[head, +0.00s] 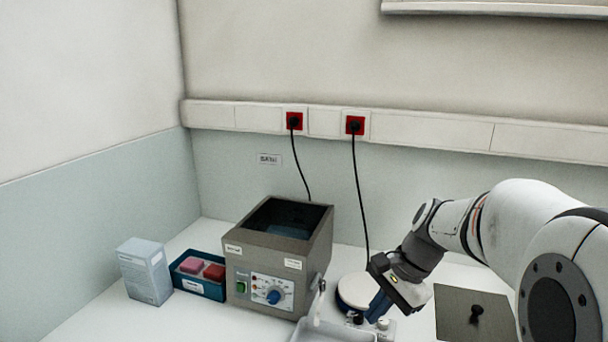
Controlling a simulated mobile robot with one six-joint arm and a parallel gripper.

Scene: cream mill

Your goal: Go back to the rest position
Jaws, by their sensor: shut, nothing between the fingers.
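My gripper (379,303) is at the lower middle right of the head view, pointing down and to the left. It is shut, with nothing seen between its fingers. It hangs in front of a round white plate-like device (353,289) on the bench, and its fingertips are near a small device with knobs (383,325). I cannot tell whether they touch it. My arm reaches in from the right edge.
A grey bath box (268,258) with an open top and a dial stands left of my gripper. A blue tray (203,291) with pink and red blocks and a white-blue carton (146,271) stand further left. A clear container (325,330) is in front. A dark mat (455,312) holds a black knob-like object (476,314).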

